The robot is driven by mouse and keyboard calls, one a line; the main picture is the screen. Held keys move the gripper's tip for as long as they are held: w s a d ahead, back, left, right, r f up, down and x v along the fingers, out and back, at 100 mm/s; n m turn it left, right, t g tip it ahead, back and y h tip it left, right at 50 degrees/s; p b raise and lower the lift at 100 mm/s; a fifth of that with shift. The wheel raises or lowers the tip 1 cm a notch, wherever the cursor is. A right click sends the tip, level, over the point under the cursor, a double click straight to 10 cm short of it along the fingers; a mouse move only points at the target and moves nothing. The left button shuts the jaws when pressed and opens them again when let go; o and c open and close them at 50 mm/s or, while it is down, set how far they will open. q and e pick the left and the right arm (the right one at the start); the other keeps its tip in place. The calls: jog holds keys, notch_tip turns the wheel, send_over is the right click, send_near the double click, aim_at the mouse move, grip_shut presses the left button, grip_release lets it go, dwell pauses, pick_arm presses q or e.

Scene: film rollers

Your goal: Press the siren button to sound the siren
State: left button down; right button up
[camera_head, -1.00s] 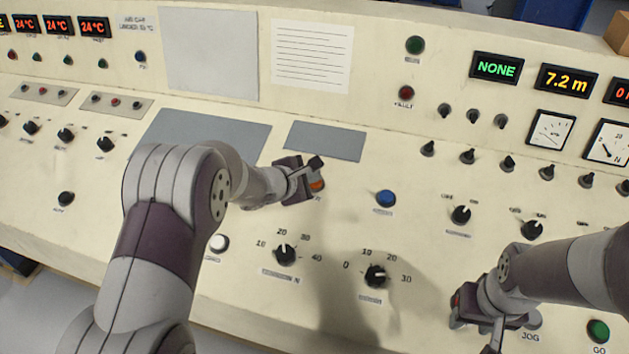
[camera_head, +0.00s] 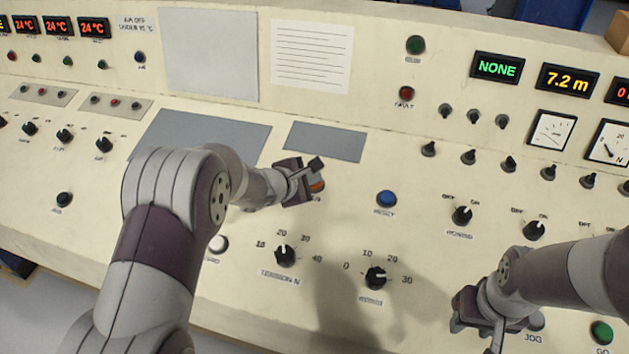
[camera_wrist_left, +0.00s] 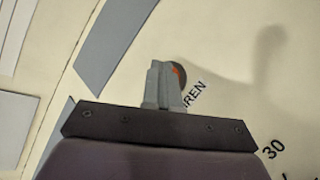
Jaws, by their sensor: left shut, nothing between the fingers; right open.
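The siren button is an orange-red round button (camera_head: 317,186) on the sloping cream panel, just below the small grey plate. My left gripper (camera_head: 312,172) is shut and empty, with its fingertips over this button and partly covering it. In the left wrist view the shut fingers (camera_wrist_left: 163,85) overlap the button (camera_wrist_left: 178,75), and its label, partly hidden, reads "REN". I cannot tell whether the fingertips touch the button or press it. My right gripper (camera_head: 496,345) is at the lower right of the panel, open, its fingers partly cut off by the picture's edge.
A blue reset button (camera_head: 386,198) sits to the right of my left gripper. Two black dials, one for tension (camera_head: 285,255) and another (camera_head: 375,277), lie below it. A white button (camera_head: 218,244) is close to my left arm. A green button (camera_head: 601,332) is at the lower right.

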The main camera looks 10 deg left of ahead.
pick_arm(q)
jog(key=shift+s+r+p, duration=0.2)
jog(key=shift+r+p, duration=0.1)
jog(key=shift+r, duration=0.5)
pick_arm(e)
jog(key=shift+r, duration=0.3)
pick_arm(q)
jog(key=r+p, duration=0.1)
jog(key=r, duration=0.1)
jog(key=s+r+p, duration=0.1)
jog(key=r, duration=0.2)
jog(key=shift+p, duration=0.35)
pick_arm(e)
notch_tip(320, 180, up, 3)
jog(key=shift+f, duration=0.2)
